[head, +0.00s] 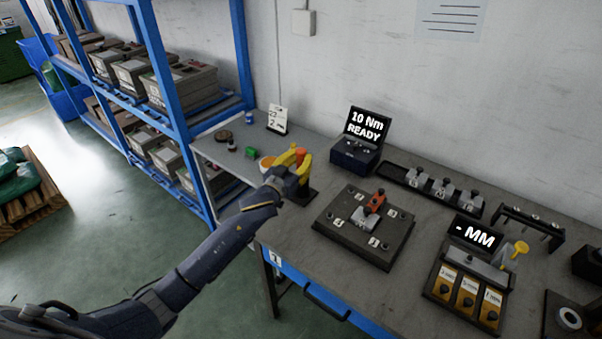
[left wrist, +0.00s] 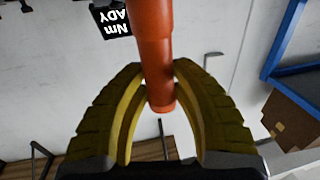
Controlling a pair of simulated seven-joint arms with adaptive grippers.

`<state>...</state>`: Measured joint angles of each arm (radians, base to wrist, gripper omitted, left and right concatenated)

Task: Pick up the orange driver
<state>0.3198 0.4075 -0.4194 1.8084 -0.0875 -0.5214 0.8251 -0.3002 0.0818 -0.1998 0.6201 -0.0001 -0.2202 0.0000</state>
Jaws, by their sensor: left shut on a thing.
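The orange driver (left wrist: 151,45) stands between the two yellow fingers of my left gripper (left wrist: 160,82) in the left wrist view. The fingers are closed around its handle, and its lower end shows between them. In the head view my left gripper (head: 290,164) is at the left part of the bench, above a dark stand (head: 303,197). Only a little orange shows there between the fingers, and the tool's far end is hidden. I cannot tell whether the driver is clear of the stand. My right gripper is not in view.
A dark plate (head: 340,243) with numbered spots and a red-topped part lies right of the gripper. Behind it stands a box with a "10 Nm READY" display (head: 366,125). A gauge station (head: 468,280) is further right. A blue shelf (head: 165,65) borders the left.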

